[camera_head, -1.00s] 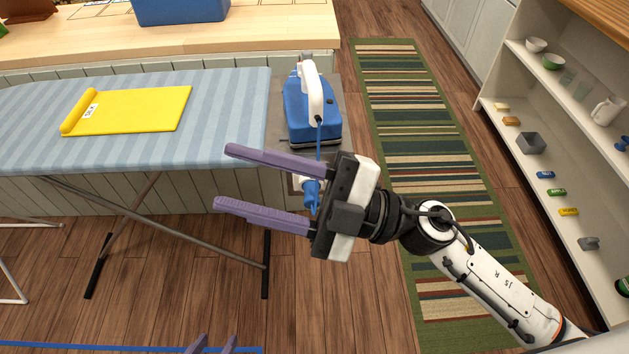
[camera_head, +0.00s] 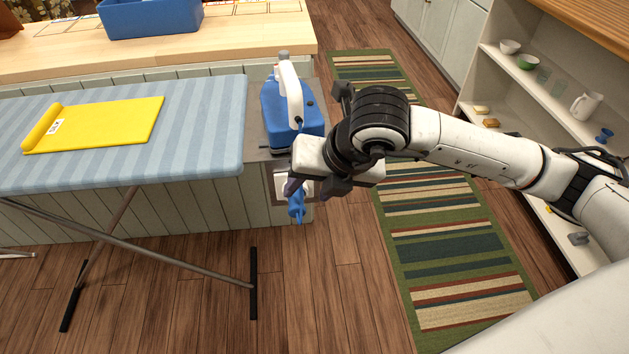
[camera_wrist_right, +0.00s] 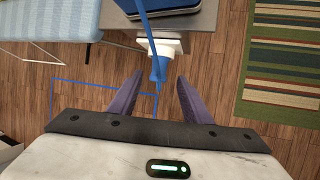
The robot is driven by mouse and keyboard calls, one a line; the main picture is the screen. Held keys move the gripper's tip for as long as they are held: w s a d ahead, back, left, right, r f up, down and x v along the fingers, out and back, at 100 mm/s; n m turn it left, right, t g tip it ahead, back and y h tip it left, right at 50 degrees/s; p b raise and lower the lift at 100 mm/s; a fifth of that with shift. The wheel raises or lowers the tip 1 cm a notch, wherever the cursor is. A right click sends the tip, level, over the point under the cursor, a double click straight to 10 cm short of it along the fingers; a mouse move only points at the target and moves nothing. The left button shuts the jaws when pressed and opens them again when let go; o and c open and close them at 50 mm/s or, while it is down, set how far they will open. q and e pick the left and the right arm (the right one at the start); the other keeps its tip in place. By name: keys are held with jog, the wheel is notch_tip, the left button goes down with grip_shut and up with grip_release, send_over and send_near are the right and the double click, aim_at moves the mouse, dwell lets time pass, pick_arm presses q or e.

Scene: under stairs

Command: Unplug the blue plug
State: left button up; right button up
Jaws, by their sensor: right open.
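The blue plug (camera_head: 296,206) sits in a pale socket (camera_head: 280,184) on the end of the counter, below the blue and white iron (camera_head: 290,105). In the right wrist view the plug (camera_wrist_right: 159,68) points toward me, with its blue cord running up past it. My right gripper (camera_wrist_right: 156,90) is open. Its purple fingers lie on either side of the plug's near end and appear apart from it. In the head view my right gripper (camera_head: 290,188) is mostly hidden behind its own wrist and body. My left gripper is not in view.
The ironing board (camera_head: 200,120) with a yellow folded cloth (camera_head: 95,122) stands at the left. A wooden counter (camera_head: 240,32) holds a blue bin (camera_head: 150,18). A striped rug (camera_head: 440,250) lies on the floor, and shelves (camera_head: 545,95) stand at the right.

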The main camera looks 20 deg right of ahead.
aim_at(300, 202)
jog(key=x, duration=0.6)
jog(key=shift+w+a+f, duration=0.1)
jog(key=shift+w+f, duration=0.05)
jog(key=shift+f, duration=0.1)
grip_shut()
jog(key=c, duration=0.9)
grip_release()
grip_shut()
jog(key=shift+f, duration=0.15)
